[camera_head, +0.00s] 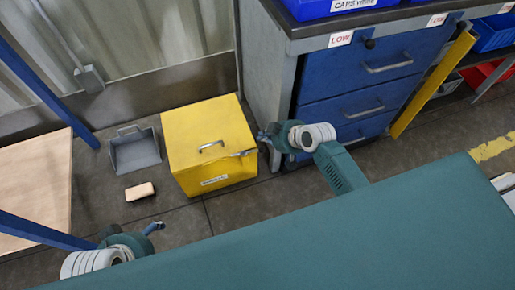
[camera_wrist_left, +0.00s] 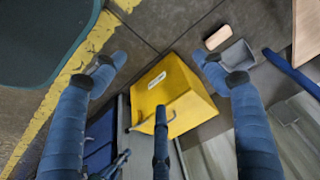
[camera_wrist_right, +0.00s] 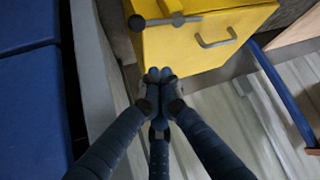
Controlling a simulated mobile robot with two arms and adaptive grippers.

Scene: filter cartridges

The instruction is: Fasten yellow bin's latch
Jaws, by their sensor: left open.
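The yellow bin (camera_head: 207,125) stands on the floor with its lid down. It has a grey handle (camera_head: 210,147) and a white label low on one side. A grey latch bar (camera_head: 242,153) sits at its right edge; in the right wrist view the bar (camera_wrist_right: 185,19) shows with a rounded knob at one end. Whether it is engaged I cannot tell. My right gripper (camera_head: 266,136) is beside the bin's right edge; its fingertips (camera_wrist_right: 159,75) are together, just off the latch, with nothing visible between them. My left gripper (camera_head: 145,233) is open and empty, away from the bin; its fingers are spread (camera_wrist_left: 158,72).
A blue drawer cabinet (camera_head: 355,75) stands close to the right of the bin. A grey dustpan (camera_head: 135,150) and a tan block (camera_head: 140,191) lie on the floor to the left. A wooden board (camera_head: 40,185) and blue posts are further left. Open floor lies in front of the bin.

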